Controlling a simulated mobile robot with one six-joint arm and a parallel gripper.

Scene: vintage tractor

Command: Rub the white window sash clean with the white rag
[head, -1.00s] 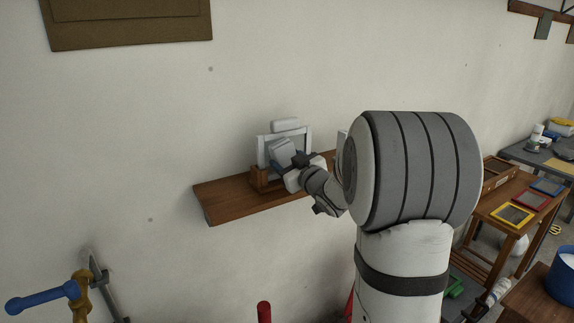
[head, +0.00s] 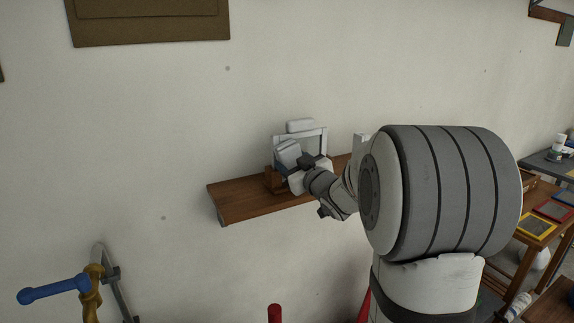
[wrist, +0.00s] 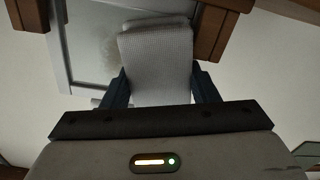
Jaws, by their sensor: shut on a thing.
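The white window sash (head: 316,138) stands upright in a wooden holder (head: 272,180) on a wall shelf. In the wrist view the sash frame (wrist: 58,50) surrounds a grey pane with a pale smudgy patch (wrist: 105,48) left of the rag. My gripper (head: 298,165) is shut on the white rag (head: 286,152), a folded, textured pad. In the wrist view the rag (wrist: 157,60) sits between my fingers (wrist: 160,88) and overlaps the pane. I cannot tell whether it touches the pane. My gripper and arm hide the sash's lower part.
The wooden shelf (head: 240,198) runs along the pale wall. A white block-like thing (head: 300,126) shows at the sash's top. A table with coloured frames (head: 537,225) stands at right. The wall left of the shelf is clear.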

